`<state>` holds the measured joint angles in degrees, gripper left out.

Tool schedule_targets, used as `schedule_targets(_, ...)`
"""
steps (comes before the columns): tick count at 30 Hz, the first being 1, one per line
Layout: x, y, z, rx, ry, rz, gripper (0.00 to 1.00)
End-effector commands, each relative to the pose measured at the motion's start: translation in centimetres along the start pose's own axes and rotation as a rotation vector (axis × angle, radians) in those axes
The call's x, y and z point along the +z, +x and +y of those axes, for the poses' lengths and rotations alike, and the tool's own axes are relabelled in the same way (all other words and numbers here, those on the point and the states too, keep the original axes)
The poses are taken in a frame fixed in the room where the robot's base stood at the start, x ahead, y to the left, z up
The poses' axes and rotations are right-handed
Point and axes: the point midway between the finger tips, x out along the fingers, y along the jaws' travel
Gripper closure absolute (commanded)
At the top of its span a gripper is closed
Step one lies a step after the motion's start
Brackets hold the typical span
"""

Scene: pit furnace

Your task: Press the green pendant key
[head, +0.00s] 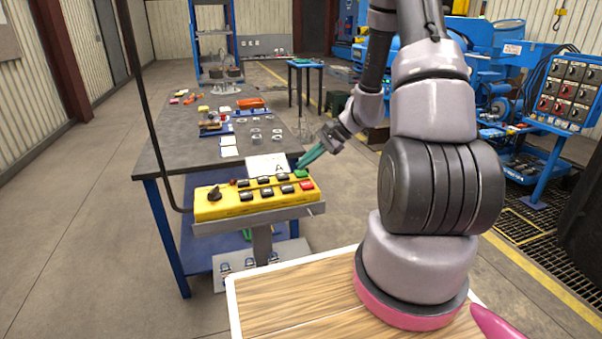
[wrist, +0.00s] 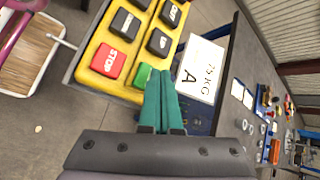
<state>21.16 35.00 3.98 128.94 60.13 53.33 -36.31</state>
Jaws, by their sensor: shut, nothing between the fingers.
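The yellow pendant (head: 240,205) lies on a grey stand, with rows of black keys, a red key and a dark knob. The green key (head: 300,173) is at its far right corner, above the red key (head: 307,185). In the wrist view the green key (wrist: 142,75) sits beside the red STOP key (wrist: 108,61), partly hidden by my fingers. My gripper (head: 299,166) has teal fingers shut together and empty. Its tips (wrist: 159,72) appear at the green key's edge in the wrist view; I cannot tell whether they touch it.
A white card marked A (wrist: 201,70) stands behind the pendant. A dark workbench (head: 180,150) with small parts extends beyond it. A cable hangs at the pendant's left. A panel of switches (head: 567,95) stands at the far right. Open floor lies to the left.

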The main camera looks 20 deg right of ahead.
Motion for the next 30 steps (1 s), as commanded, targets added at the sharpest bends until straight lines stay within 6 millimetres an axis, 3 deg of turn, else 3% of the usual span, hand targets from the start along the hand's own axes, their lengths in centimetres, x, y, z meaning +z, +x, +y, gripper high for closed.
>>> schedule_targets(30,-0.41,0.57,0.43,0.001,0.0,0.0,1.0)
